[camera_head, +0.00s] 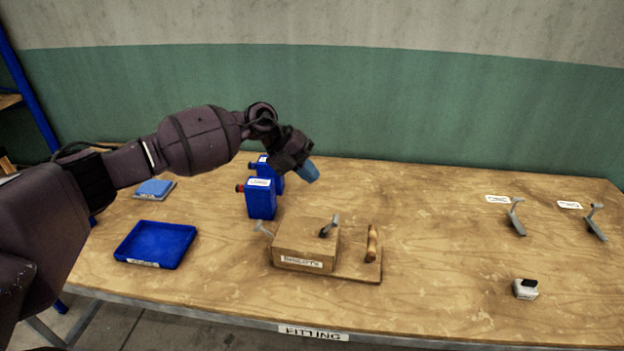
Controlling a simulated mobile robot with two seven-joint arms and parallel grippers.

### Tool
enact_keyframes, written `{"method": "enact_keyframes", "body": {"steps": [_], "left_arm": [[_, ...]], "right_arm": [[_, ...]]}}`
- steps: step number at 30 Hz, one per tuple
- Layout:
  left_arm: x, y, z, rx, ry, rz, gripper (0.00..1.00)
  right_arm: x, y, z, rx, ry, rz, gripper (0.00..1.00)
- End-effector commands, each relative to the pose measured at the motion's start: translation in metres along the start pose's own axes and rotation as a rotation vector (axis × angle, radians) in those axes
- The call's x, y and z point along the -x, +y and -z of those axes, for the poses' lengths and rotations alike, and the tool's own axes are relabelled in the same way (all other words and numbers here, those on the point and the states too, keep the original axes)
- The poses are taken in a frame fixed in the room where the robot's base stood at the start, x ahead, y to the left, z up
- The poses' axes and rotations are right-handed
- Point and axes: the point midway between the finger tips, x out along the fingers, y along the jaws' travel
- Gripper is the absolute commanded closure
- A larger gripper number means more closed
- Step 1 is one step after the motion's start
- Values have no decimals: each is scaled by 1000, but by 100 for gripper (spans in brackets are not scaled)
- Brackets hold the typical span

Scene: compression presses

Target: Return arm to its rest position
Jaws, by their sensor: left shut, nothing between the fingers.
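My left arm (195,141) reaches in from the left, high over the table. My left gripper (309,173) has blue fingertips, is shut and holds nothing. It hangs in the air above the back middle of the table, to the right of two blue bottles. The nearer blue bottle (261,199) stands upright with a red cap and a white label. The other blue bottle (268,171) stands behind it and is partly hidden. My right gripper does not show.
The wooden table (440,290) holds a wooden block fixture (303,243) with a wooden handle (372,243), a blue tray (155,244), a blue pad (154,188), two grey levers (516,218) (595,222) and a small white-and-black device (525,289). The right middle is mostly clear.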

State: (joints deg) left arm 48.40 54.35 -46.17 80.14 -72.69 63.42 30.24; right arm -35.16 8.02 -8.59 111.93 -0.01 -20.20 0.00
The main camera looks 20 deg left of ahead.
Motion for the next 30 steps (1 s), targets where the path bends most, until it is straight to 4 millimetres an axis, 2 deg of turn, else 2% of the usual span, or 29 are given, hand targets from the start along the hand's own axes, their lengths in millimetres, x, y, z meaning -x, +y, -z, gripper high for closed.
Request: {"method": "enact_keyframes", "body": {"steps": [13, 17, 20, 25, 27, 30], "left_arm": [[0, 0, 0, -10, -1, 1, 100], [0, -10, -10, -51, -65, 56, 100], [3, -35, -18, -79, -141, 174, 100], [18, -108, -25, -98, -282, 464, 100], [18, -129, -22, -66, -324, 583, 100], [14, -145, -16, 28, -380, 751, 100]], "right_arm": [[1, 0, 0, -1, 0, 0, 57], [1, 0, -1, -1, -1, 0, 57], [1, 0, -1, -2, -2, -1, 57], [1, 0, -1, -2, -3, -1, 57], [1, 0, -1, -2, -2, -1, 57], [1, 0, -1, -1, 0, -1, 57]]}}
